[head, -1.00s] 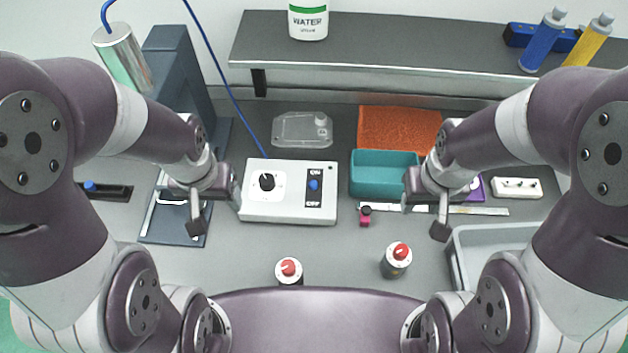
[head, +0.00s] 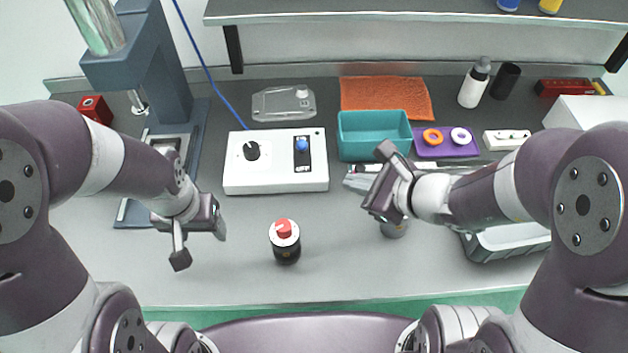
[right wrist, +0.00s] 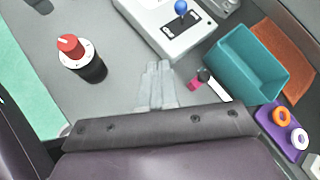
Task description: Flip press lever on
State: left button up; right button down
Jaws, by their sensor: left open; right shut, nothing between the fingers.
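The white control box (head: 275,177) stands on the bench in the middle of the head view, with a black knob (head: 252,151) and a blue-tipped lever (head: 302,146) on a black plate. I cannot tell surely which way the lever leans. The lever also shows at the top of the right wrist view (right wrist: 181,8). A dark blue-grey press (head: 145,75) stands behind left. My right gripper (head: 349,182) is shut and empty, just right of the box, fingers pointing left, apart from the lever. Its fingers show in the right wrist view (right wrist: 157,68). My left gripper (head: 199,243) is open and empty, left of and in front of the box.
A teal bin (head: 374,152), orange cloth (head: 386,97) and purple tray (head: 446,150) lie right. A blue cable (head: 206,65) runs down to the box. The front middle bench is mostly clear.

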pick_arm(q)
jog(key=shift+s+f, duration=0.1)
jog(key=shift+f, duration=0.45)
jog(key=shift+s+a, duration=0.1)
jog(key=shift+s, duration=0.1)
pick_arm(e)
jog(key=m+t, duration=0.1)
jog(key=w+d+m, duration=0.1)
jog(key=shift+d+m+t+h, duration=0.2)
jog(key=shift+m+t+h, duration=0.1)
jog(key=shift+m+t, duration=0.1)
pick_arm(q)
jog(key=shift+w, duration=0.1)
pick_arm(e)
jog(key=shift+w+f, duration=0.1)
pick_arm(q)
jog(key=shift+f+b, duration=0.1)
jog(key=shift+b, duration=0.2)
jog(key=shift+f+b, duration=0.65)
jog(key=shift+f, duration=0.05)
jog(key=shift+r+p, duration=0.55)
jog(key=shift+r, duration=0.05)
pick_arm(e)
send_near(302, 149)
jog(key=w+f, duration=0.2)
jog(key=w+a+f, duration=0.1)
jog(key=w+f, duration=0.1)
jog(key=shift+a+f, duration=0.1)
jog(key=shift+f, duration=0.1)
jog(key=shift+w+a, duration=0.45)
